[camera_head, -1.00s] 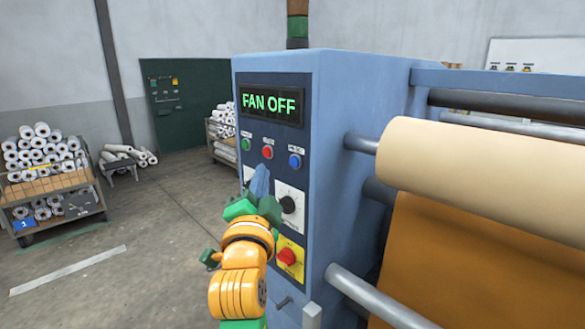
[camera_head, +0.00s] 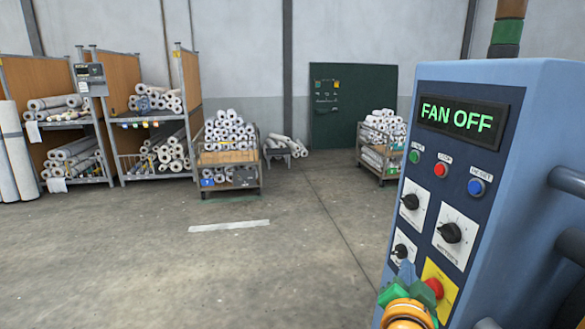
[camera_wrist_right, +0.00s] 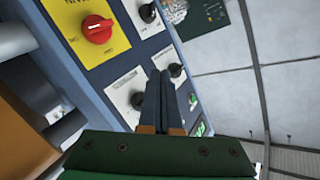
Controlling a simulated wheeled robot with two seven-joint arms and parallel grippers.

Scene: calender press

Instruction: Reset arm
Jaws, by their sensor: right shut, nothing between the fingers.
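My right gripper (camera_head: 406,272) is at the bottom right of the head view, in front of the lower part of the blue control cabinet (camera_head: 550,110). Its blue-grey fingers are together and empty. In the right wrist view the closed fingers (camera_wrist_right: 168,92) point toward the panel, beside a black knob on a white plate (camera_wrist_right: 128,95). I cannot tell whether they touch the panel. The panel display (camera_head: 458,115) reads FAN OFF in green. Below it are a green, a red and a blue button (camera_head: 476,187), several black knobs (camera_head: 450,232) and a red switch on a yellow plate (camera_head: 440,283). My left gripper is out of view.
Carts loaded with white rolls (camera_head: 229,158) stand at the back, with racks of rolls (camera_head: 150,110) on the left. A dark green board (camera_head: 350,100) leans on the wall. The concrete floor (camera_head: 270,270) in front is clear.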

